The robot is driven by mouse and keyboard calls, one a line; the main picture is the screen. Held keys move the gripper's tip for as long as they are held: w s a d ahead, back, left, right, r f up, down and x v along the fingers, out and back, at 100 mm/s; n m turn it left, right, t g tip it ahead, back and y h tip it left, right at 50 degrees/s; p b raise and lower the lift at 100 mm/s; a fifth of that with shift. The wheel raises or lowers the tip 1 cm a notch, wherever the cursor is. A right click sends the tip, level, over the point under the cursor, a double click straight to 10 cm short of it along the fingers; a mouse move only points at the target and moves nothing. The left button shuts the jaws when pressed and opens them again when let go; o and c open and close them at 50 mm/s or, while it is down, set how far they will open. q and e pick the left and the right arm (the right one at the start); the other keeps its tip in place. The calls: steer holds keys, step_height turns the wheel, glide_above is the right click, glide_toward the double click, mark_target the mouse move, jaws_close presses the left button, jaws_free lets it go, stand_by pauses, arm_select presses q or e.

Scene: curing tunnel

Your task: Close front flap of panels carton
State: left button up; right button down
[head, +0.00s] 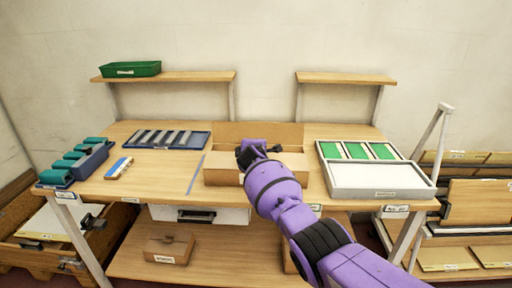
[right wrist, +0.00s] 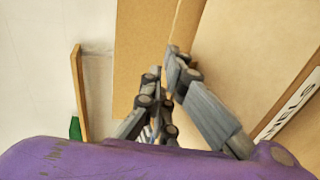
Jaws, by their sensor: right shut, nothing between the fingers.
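The panels carton (head: 222,178) is an open brown cardboard box at the front middle of the table. Its back flap (head: 258,132) stands upright. My right gripper (head: 250,152) is shut and empty over the carton, and its purple arm hides the right part of the carton's front. In the right wrist view the shut fingers (right wrist: 170,62) point along a cardboard edge, with a tall flap (right wrist: 138,60) on the left. A broad cardboard face (right wrist: 240,60) with a partly seen label (right wrist: 290,112) lies on the right. I cannot tell whether the fingers touch the cardboard. My left gripper is out of view.
On the table (head: 140,195), a blue tray (head: 200,138) of dark strips stands left. A grey bin (head: 380,180) and green panels (head: 357,150) stand right. A green bin (head: 130,69) sits on the back shelf (head: 190,77). A small carton (head: 170,246) lies below.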

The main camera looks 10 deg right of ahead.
steer(key=shift+w+d+f+g, duration=0.1)
steer(key=shift+w+f+g, duration=0.05)
steer(key=shift+f+g, duration=0.15)
stand_by(0.7)
steer(key=shift+r, duration=0.2)
stand_by(0.3)
steer(key=shift+r+p, duration=0.4)
steer(key=shift+r, duration=0.35)
